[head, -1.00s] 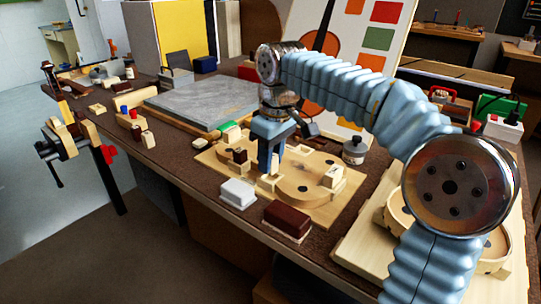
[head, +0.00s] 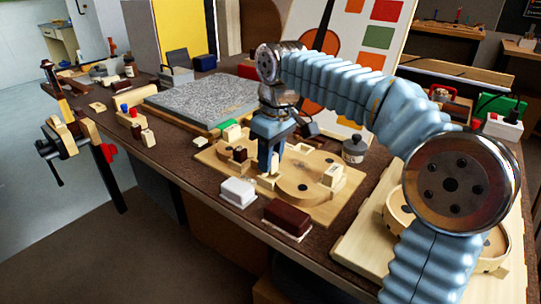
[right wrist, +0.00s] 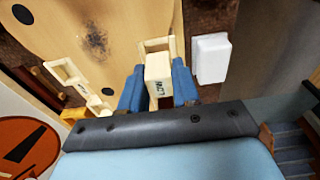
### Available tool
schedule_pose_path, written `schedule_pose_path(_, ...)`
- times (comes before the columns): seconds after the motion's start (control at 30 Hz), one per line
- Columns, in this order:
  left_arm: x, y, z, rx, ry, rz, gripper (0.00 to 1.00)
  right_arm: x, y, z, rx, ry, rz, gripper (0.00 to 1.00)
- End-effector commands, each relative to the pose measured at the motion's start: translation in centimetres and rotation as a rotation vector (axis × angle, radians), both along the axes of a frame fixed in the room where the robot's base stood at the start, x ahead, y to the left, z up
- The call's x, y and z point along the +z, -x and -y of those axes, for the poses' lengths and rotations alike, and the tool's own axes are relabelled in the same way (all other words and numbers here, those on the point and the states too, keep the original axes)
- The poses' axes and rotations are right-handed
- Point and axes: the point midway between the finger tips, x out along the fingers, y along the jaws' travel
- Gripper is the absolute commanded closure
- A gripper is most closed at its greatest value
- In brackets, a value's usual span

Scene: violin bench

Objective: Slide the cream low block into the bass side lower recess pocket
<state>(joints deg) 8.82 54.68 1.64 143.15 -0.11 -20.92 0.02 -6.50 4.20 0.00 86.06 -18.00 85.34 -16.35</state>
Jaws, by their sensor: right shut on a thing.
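In the head view the fingers mostly hide the block. My left gripper is not in view.
A white box (head: 238,192) stands close beside the pocket, at the board's front edge. A dark brown block (head: 288,219) lies to its right. Another cream block (head: 332,174) and a dark block (head: 240,154) sit on the board. A jar (head: 353,149) stands behind the board.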

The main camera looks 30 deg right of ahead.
Motion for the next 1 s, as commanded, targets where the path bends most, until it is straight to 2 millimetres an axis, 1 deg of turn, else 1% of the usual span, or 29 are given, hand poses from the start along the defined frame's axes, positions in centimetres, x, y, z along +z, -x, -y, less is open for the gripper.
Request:
schedule_pose_path(0.77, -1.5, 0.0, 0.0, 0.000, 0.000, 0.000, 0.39, -2.0, 0.0, 0.0, 0.000, 0.000, 0.000, 0.97)
schedule_pose_path(0.8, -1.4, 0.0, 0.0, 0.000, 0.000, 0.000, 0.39, -1.9, 0.0, 0.0, 0.000, 0.000, 0.000, 0.66)
schedule_pose_path(0.97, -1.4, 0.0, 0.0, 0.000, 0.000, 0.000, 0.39, -1.9, 0.0, 0.0, 0.000, 0.000, 0.000, 0.42)
schedule_pose_path(1.0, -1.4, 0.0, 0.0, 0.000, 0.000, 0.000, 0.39, -1.9, 0.0, 0.0, 0.000, 0.000, 0.000, 0.39)
